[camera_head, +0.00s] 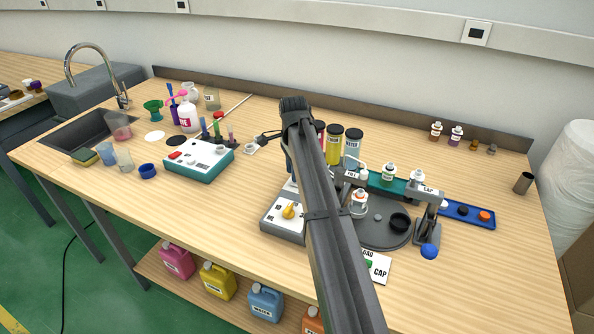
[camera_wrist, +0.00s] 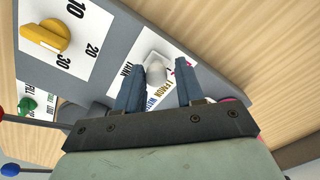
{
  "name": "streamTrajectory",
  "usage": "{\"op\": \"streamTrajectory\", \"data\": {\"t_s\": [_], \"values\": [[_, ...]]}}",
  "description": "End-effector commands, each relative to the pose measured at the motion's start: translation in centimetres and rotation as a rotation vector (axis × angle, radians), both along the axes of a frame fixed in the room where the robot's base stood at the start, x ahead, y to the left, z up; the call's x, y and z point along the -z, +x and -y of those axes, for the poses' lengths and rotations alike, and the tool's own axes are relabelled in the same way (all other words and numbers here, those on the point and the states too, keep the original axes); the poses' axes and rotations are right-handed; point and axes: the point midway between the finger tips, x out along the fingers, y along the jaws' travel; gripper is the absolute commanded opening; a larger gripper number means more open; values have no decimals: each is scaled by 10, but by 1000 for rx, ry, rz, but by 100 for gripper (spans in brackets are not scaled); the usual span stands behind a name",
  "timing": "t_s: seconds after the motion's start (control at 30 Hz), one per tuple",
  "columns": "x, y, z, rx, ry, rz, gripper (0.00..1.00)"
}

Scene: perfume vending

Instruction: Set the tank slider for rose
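The tank slider's pale grey knob (camera_wrist: 156,74) sits on a white label plate marked TANK, LEMON and WATER. A pink marking (camera_wrist: 184,66), mostly hidden by a finger, is at the plate's right end. My gripper (camera_wrist: 160,68) is open, with one blue finger on each side of the knob. Whether a finger touches the knob, I cannot tell. In the head view my arm covers the slider and nearly all of the gripper. The grey control box (camera_head: 270,222) shows left of my arm, with a yellow dial (camera_head: 289,211), which also shows in the wrist view (camera_wrist: 47,36).
Yellow (camera_head: 334,147) and blue (camera_head: 353,150) tanks stand behind the box, with a pink one partly hidden. The filling and capping station (camera_head: 378,235) is right of my arm. A teal-sided device (camera_head: 201,160) stands left. Bare table lies between it and the box.

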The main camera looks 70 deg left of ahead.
Motion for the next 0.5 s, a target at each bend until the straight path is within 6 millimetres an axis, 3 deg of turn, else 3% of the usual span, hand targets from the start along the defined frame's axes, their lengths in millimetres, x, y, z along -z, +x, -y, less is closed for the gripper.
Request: {"op": "streamTrajectory", "data": {"t_s": [0.13,0.5], "values": [[0,1,1,1,-2,1,52],[-7,2,1,1,-4,3,52]]}}
